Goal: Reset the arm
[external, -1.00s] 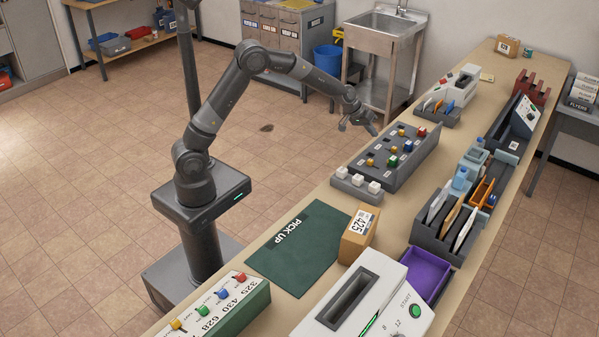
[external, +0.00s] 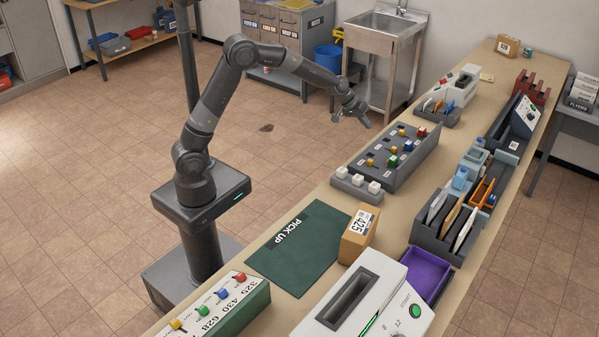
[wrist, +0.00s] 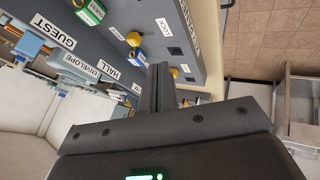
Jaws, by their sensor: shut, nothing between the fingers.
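My arm rises from its column and bends over toward the long table, with its elbow high. My gripper (external: 352,112) hangs at the table's left edge, just left of the grey key panel (external: 400,152), apart from it. In the wrist view my gripper (wrist: 161,72) has its fingers together with nothing between them.
The table also holds a green PICK UP mat (external: 300,250), a brown box labelled 425 (external: 358,236), a white machine (external: 345,310) and a purple tray (external: 430,275). A steel sink (external: 385,30) stands behind my gripper. The floor left of the table is open.

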